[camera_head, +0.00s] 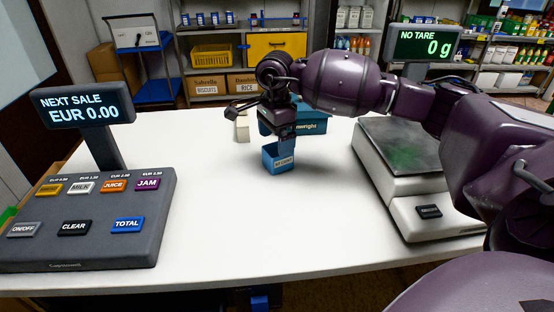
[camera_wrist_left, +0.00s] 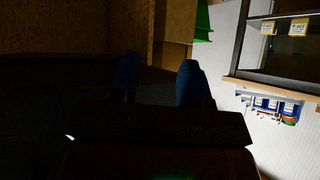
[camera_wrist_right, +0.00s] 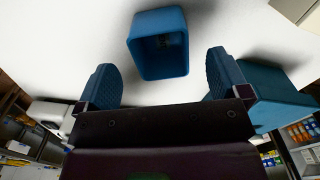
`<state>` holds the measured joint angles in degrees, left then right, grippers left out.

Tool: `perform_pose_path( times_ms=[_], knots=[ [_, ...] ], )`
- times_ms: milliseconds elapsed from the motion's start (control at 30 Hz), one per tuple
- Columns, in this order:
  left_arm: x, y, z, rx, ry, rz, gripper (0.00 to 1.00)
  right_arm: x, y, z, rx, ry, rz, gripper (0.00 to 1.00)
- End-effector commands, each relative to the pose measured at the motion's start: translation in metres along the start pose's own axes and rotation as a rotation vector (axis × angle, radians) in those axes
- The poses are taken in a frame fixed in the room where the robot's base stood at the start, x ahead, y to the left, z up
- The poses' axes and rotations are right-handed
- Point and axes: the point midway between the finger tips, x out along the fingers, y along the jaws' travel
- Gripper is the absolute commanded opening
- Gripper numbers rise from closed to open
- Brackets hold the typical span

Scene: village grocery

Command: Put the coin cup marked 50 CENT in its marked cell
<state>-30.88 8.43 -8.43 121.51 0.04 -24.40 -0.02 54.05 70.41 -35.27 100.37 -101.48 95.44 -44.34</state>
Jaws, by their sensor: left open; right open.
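A small blue open-topped cup (camera_head: 278,160) stands on the white counter, with a white label on its front whose lettering is too small to read surely. My right gripper (camera_head: 283,136) is open just above and behind it. In the right wrist view the empty-looking cup (camera_wrist_right: 158,45) lies ahead of the open fingertips (camera_wrist_right: 160,64), apart from both. A teal box (camera_head: 312,125) with white lettering stands behind, partly hidden by my right arm; I see no marked cell. My left gripper (camera_wrist_left: 158,72) is open and empty in a dark area, outside the head view.
A till with keypad (camera_head: 90,215) fills the counter's left. A scale (camera_head: 400,170) stands at the right under my right arm. The counter's front middle is clear.

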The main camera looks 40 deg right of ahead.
Motion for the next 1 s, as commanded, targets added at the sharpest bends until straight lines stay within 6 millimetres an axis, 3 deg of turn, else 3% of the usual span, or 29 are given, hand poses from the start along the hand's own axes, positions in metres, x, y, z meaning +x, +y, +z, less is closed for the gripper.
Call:
perform_pose_path(
  times_ms=[333,633,1000],
  knots=[
    [0.005,0.001,-0.001,0.001,0.006,0.002,0.43,0.044,0.000,-0.006,0.000,0.000,0.004,0.94],
    [0.004,-0.003,0.001,0.016,0.001,0.003,0.43,0.048,0.000,-0.006,0.000,0.000,0.000,0.94],
    [0.001,-0.003,0.007,0.013,-0.012,0.000,0.43,0.048,0.000,-0.006,0.000,0.000,0.000,0.38]
  ],
)
